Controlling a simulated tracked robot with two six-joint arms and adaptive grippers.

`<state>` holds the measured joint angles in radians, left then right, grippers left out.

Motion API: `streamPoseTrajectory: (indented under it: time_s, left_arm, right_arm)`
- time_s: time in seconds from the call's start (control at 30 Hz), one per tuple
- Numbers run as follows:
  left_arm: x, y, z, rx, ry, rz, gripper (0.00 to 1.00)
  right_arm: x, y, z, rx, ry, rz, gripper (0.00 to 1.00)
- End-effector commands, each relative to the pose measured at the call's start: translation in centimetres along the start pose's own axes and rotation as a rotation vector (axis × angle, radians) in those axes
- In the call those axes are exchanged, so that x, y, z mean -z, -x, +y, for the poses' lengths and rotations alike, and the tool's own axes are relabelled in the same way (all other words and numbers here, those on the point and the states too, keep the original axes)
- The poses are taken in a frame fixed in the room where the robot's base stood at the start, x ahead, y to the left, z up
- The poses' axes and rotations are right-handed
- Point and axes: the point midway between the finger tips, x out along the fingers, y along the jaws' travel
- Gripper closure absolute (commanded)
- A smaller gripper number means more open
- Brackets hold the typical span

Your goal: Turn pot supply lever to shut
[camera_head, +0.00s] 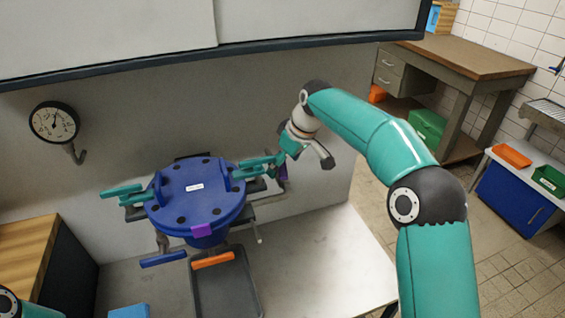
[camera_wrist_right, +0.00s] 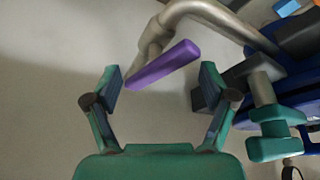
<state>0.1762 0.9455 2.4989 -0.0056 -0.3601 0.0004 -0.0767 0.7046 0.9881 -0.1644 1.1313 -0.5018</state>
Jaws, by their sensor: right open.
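The pot is a round blue vessel with a bolted lid (camera_head: 190,195) in the head view, with a small white label too small to read. A purple lever (camera_wrist_right: 163,66) on a grey pipe (camera_wrist_right: 200,12) lies slanted ahead of and between my right gripper's fingers (camera_wrist_right: 158,82) in the wrist view. It partly shows at the pot's right in the head view (camera_head: 283,173), next to my right gripper (camera_head: 302,160). That gripper is open, with no clear contact. A blue lever (camera_head: 163,259) and an orange lever (camera_head: 213,260) show below the pot. I cannot tell which is the supply lever.
Teal clamp handles stick out left (camera_head: 122,192) and right (camera_head: 256,167) of the pot. The right one is close to my gripper, also in the wrist view (camera_wrist_right: 275,146). A gauge (camera_head: 54,122) hangs on the wall. A dark tray (camera_head: 224,287) lies below; the pale bench (camera_head: 320,265) is clear at right.

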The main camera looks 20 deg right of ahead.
Motion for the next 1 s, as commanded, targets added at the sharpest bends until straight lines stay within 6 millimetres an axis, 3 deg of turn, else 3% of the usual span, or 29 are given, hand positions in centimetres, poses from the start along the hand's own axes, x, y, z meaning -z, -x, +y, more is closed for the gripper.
streamPoseTrajectory:
  time_s: [0.2,0.5,0.93,1.0]
  left_arm:
    - [0.0,-0.2,-0.1,0.000,0.000,-0.001,0.60]
    - [0.0,-0.2,-0.1,0.000,0.000,-0.001,0.60]
    - [0.0,-0.2,-0.1,0.000,0.000,-0.001,0.60]
    - [0.0,-0.2,-0.1,0.000,0.000,-0.001,0.60]
  right_arm:
    - [-0.2,-2.0,0.0,0.000,-0.001,-0.001,0.17]
    - [-0.2,-2.2,0.0,0.001,0.000,-0.001,0.17]
    - [-0.2,-2.2,-0.1,0.002,0.001,-0.002,0.88]
    - [-0.2,-2.2,-0.1,0.002,0.002,-0.002,0.91]
